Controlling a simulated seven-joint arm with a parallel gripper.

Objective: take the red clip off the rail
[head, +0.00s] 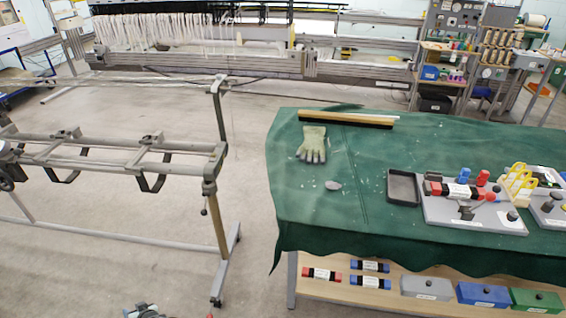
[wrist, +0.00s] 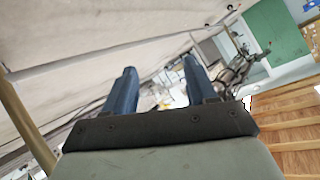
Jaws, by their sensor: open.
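In the head view, a grey board (head: 455,215) on the green table carries a bar with red ends and a white label (head: 459,190). A small red upright piece (head: 482,177) and a blue one (head: 467,174) stand behind that bar. I cannot tell which red part is the clip or which part is the rail. My gripper (wrist: 158,68), seen in the wrist view, has two blue fingers spread apart with nothing between them. It is not clearly seen in the head view. No red clip can be made out in the wrist view.
The green-covered table (head: 300,210) bears a glove (head: 313,144), a black tray (head: 403,186) and a wooden strip (head: 345,118). Its lower shelf holds several labelled bars and boxes. A metal frame (head: 120,143) stands at left, with open floor between it and the table.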

